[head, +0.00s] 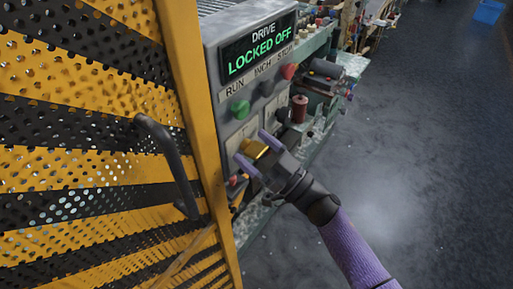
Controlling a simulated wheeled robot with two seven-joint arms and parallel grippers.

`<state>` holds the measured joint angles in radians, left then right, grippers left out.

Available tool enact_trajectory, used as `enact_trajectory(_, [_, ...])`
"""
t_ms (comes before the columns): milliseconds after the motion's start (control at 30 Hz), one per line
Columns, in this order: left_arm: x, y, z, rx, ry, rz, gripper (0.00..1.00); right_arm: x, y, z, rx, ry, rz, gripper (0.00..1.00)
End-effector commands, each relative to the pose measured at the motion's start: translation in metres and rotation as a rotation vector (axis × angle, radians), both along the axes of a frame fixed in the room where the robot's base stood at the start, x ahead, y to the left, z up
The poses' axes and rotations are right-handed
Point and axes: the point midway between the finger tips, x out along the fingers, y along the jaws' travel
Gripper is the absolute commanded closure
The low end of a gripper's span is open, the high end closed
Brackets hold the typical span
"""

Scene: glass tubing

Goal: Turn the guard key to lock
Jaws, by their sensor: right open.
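The guard key (255,149) shows as a yellow-orange block at the lower part of the grey control panel (214,70). My right gripper (252,146) is open, with its two purple fingers on either side of the key. I cannot tell whether the fingers touch it. The gripper hides part of the key and the panel around it. The display (258,48) on the panel reads "DRIVE LOCKED OFF" in green and white. My left gripper is not in view.
A yellow-and-black perforated guard door (85,130) with a dark handle (168,160) fills the left side. A green button (239,109) and a red button (288,71) sit on the panel above the key. Machinery (322,75) stands behind. Open floor (430,150) lies to the right.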

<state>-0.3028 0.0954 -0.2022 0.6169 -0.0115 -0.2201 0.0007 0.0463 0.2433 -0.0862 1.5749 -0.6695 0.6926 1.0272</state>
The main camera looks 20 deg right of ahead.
Motion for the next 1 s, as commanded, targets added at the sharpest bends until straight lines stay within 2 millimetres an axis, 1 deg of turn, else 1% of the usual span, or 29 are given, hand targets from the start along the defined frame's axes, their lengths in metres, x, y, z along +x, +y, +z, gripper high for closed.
enact_trajectory(67, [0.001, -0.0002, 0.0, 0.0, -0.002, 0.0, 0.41, -0.0001, -0.0001, -0.0002, 0.0, 0.0, 0.0, 0.03])
enact_trajectory(167, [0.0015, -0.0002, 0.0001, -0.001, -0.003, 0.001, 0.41, -0.0003, -0.0002, -0.0002, 0.0, 0.0, 0.0, 0.22])
enact_trajectory(200, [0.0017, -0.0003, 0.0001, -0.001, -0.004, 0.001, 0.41, -0.0003, -0.0002, -0.0002, 0.0, 0.0, 0.0, 0.3])
enact_trajectory(367, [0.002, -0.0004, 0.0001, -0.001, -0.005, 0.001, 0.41, -0.0003, -0.0003, -0.0003, 0.0, 0.0, 0.0, 0.64])
enact_trajectory(400, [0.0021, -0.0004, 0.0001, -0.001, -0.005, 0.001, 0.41, -0.0003, -0.0004, -0.0003, 0.0, 0.0, 0.0, 0.73])
enact_trajectory(467, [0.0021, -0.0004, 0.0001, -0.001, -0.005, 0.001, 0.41, -0.0003, -0.0004, -0.0003, 0.0, 0.0, 0.0, 0.86])
enact_trajectory(500, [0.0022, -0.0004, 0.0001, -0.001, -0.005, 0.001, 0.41, -0.0003, -0.0004, -0.0003, 0.0, 0.0, 0.0, 0.94])
enact_trajectory(533, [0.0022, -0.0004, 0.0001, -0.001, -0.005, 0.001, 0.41, -0.0003, -0.0004, -0.0003, 0.0, 0.0, 0.0, 0.97])
enact_trajectory(767, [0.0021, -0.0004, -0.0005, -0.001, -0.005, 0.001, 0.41, -0.0004, -0.0005, -0.0006, -0.02, -0.015, 0.0, 0.97])
enact_trajectory(1000, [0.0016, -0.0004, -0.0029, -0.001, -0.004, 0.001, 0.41, -0.0002, -0.0008, -0.0007, -0.124, -0.095, 0.0, 0.97])
